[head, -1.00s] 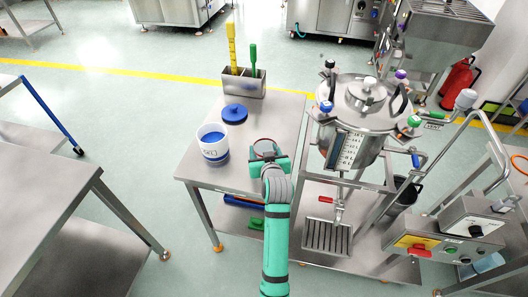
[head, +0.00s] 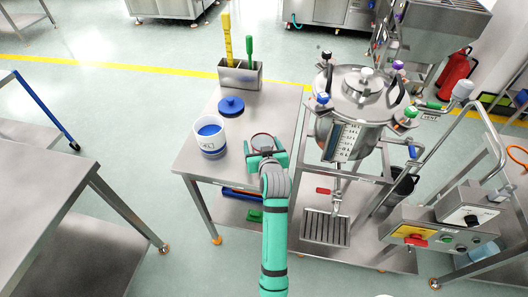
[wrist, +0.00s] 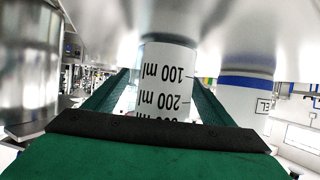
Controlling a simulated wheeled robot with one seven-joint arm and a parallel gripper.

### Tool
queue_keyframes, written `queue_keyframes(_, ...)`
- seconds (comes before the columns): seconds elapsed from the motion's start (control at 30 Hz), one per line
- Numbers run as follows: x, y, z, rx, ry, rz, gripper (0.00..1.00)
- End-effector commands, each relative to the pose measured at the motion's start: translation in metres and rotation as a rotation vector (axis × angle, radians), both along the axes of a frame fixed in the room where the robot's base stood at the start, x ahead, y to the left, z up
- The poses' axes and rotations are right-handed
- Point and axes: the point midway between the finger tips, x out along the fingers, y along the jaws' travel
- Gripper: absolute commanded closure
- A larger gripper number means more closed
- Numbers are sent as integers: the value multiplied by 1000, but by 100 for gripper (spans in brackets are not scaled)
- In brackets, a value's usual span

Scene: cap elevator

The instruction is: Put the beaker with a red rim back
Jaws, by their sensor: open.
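The beaker with a red rim (head: 262,138) stands on the steel table, right of the white tub. My gripper (head: 264,149) is at it, with the arm hiding most of its near side in the head view. In the wrist view, which is upside down, the white beaker with black ml marks (wrist: 166,75) is between my two green fingers (wrist: 160,95). The fingers are open on either side of it; whether either touches it I cannot tell. Its rim is mostly hidden behind the gripper body there.
Left of the beaker are a white tub with blue contents (head: 211,138) and a blue lid (head: 231,106). A steel holder (head: 240,74) with yellow and green tools stands behind. The steel vessel (head: 356,110) on its frame is close on the right. The steel table (head: 275,100) is bare behind the beaker.

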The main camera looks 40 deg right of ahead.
Motion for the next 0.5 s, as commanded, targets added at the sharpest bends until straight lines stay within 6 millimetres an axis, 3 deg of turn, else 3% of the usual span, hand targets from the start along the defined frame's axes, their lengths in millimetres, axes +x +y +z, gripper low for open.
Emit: queue_keyframes(0.5, -78, 40, 35, 1, 2, 0, 23)
